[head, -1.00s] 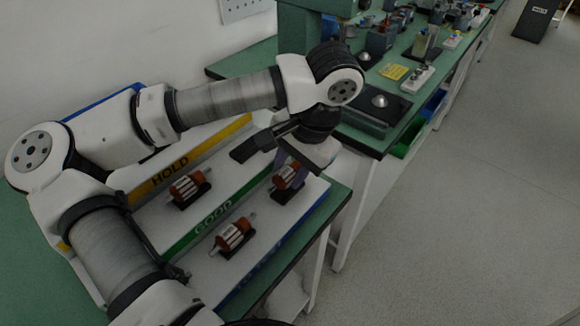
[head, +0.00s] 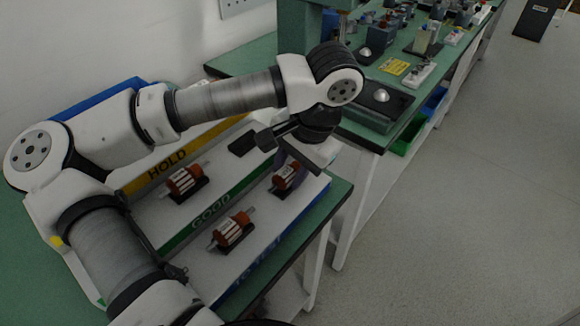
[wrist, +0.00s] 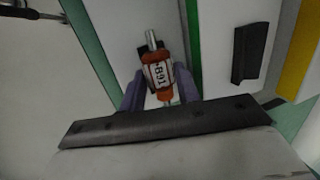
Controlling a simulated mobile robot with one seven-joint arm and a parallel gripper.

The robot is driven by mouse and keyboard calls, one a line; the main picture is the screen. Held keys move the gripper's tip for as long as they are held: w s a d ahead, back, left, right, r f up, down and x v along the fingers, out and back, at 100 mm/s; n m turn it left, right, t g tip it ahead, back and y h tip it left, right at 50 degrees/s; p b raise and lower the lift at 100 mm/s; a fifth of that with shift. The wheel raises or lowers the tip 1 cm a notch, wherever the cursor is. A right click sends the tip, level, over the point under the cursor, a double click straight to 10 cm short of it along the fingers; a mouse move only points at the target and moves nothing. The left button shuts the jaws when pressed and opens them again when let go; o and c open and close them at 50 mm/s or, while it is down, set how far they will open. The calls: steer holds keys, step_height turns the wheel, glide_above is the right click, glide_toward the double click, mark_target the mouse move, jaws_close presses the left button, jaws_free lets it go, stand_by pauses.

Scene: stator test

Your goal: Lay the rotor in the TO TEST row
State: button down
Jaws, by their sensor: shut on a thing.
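The orange rotor, marked with what looks like "B91" (wrist: 159,76), is between the two purple fingers of my gripper (wrist: 160,92), which is shut on it. In the head view the same rotor (head: 284,178) shows below my gripper, in the white strip between the green GOOD band (head: 212,212) and the blue band (head: 262,258) with partly readable lettering. A black cradle shows just behind the rotor in the wrist view; whether the rotor rests on it or is slightly raised I cannot tell. My fingers hide part of the rotor in the head view.
Another orange rotor (head: 232,230) lies on a cradle in the same strip. A third rotor (head: 185,181) lies between the yellow HOLD band (head: 160,168) and the green band, with an empty black cradle (head: 243,143) further along. A second green bench with equipment stands behind.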

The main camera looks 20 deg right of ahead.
steer(key=shift+f+b, duration=0.25)
steer(key=shift+b, duration=0.1)
stand_by(0.4)
steer(key=c, duration=0.9)
jaws_free()
steer(key=shift+s+f, duration=0.1)
steer(key=shift+c, duration=0.2)
steer(key=shift+s, duration=0.1)
steer(key=v, duration=1.4)
steer(key=shift+w+p, duration=0.25)
steer(key=shift+p, duration=0.05)
